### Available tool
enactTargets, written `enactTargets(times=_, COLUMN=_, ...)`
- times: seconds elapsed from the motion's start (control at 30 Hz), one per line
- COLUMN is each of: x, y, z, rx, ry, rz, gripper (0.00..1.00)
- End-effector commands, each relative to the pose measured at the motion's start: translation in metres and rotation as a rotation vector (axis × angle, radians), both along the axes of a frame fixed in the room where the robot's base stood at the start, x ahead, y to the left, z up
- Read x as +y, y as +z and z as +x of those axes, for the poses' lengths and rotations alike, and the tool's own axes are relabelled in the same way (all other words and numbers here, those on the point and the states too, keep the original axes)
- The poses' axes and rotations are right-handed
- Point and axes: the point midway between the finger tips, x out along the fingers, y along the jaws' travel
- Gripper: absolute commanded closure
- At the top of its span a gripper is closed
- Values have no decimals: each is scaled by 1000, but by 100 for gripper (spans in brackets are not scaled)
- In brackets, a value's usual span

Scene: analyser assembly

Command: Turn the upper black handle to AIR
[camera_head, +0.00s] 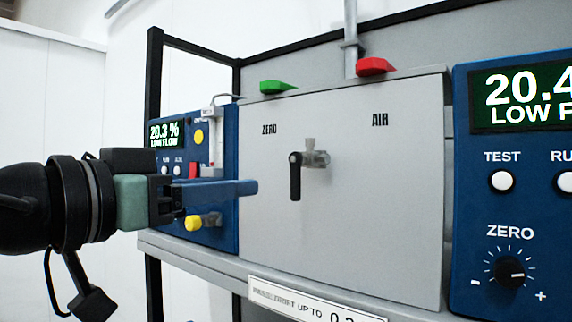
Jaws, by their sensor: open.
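A black handle (295,176) sits on a metal valve (314,157) on the front of a grey panel (370,230). The handle hangs roughly straight down from the valve. The ZERO label (269,129) is up and left of it, and the AIR label (380,120) is up and right. It is the only such handle that I can make out. My gripper (255,188) comes in from the left with blue fingers pointing right. The fingertips are left of the handle, apart from it in the picture, with nothing seen between them. The fingers overlap, so their gap is hidden.
A blue analyser (509,290) with a ZERO knob stands right of the panel. Another blue analyser (173,155) stands behind my gripper at the left. Green (278,87) and red (375,66) handles sit along the panel's top edge. A grey shelf edge (200,258) runs below.

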Motion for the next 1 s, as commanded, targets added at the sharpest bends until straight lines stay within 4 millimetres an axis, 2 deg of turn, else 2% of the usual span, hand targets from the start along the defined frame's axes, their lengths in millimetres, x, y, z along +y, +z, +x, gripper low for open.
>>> enactTargets(times=0.1, x=5, y=2, z=-1, rx=27, ry=-13, rz=6, gripper=50)
enactTargets(times=0.23, x=-3, y=3, z=7, rx=29, ry=-18, rz=4, gripper=50)
enactTargets(times=0.7, x=-56, y=5, z=81, rx=29, ry=-16, rz=2, gripper=50)
enactTargets(times=1.0, x=-70, y=1, z=101, rx=26, ry=-15, rz=4, gripper=50)
